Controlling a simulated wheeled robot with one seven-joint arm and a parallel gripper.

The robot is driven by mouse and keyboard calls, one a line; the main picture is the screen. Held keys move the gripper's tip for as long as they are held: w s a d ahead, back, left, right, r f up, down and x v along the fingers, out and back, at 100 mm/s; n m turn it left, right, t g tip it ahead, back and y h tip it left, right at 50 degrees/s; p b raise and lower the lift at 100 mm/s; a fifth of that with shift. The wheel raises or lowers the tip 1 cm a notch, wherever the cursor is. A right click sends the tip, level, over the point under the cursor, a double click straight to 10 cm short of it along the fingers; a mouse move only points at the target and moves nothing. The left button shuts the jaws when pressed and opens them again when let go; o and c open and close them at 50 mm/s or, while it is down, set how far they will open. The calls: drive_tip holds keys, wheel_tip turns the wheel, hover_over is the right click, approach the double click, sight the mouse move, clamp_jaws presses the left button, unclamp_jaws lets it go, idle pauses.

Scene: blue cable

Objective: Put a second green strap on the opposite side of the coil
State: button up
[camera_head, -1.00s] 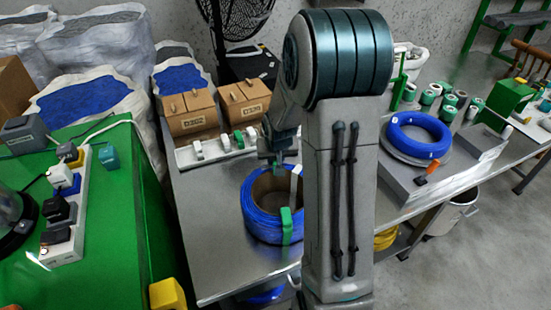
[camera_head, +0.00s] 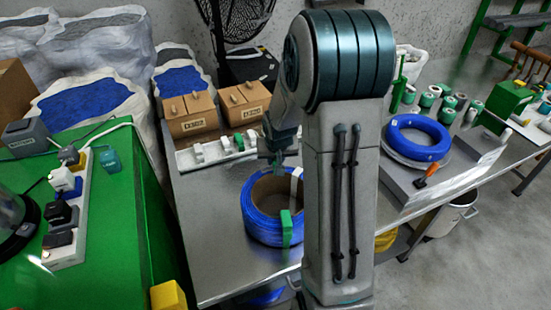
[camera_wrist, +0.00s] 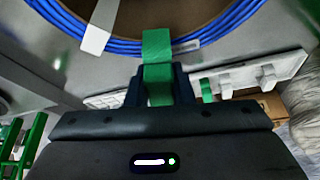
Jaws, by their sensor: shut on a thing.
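The blue cable coil (camera_head: 259,231) lies on the metal table, with a brown inner core. A green strap (camera_head: 287,228) sits on its near right side, and a white band (camera_head: 295,183) crosses its far right side. My gripper (camera_head: 278,158) is at the coil's far side, partly hidden behind my arm. In the wrist view my gripper (camera_wrist: 158,78) is shut on another green strap (camera_wrist: 157,46), whose upper part overlaps the coil's rim (camera_wrist: 210,34). I cannot tell whether this strap touches the cable. The white band (camera_wrist: 100,27) shows to its left.
A white rack (camera_head: 185,160) with several white clips and a green one stands just behind the coil, before two cardboard boxes (camera_head: 190,118). Another blue coil (camera_head: 420,137) lies at the right. The table's front left (camera_head: 215,270) is clear.

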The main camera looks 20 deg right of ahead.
drive_tip(key=shift+f, duration=0.15)
idle(0.3)
drive_tip(key=shift+f+b, duration=0.5)
drive_tip(key=shift+b, duration=0.2)
drive_tip(key=shift+r, duration=0.25)
drive_tip(key=shift+r+p, duration=0.35)
drive_tip(key=shift+p, duration=0.05)
drive_tip(key=shift+f+b, duration=0.35)
drive_tip(key=shift+b, duration=0.1)
idle(0.7)
drive_tip(key=o, duration=1.2)
drive_tip(key=shift+c, duration=0.2)
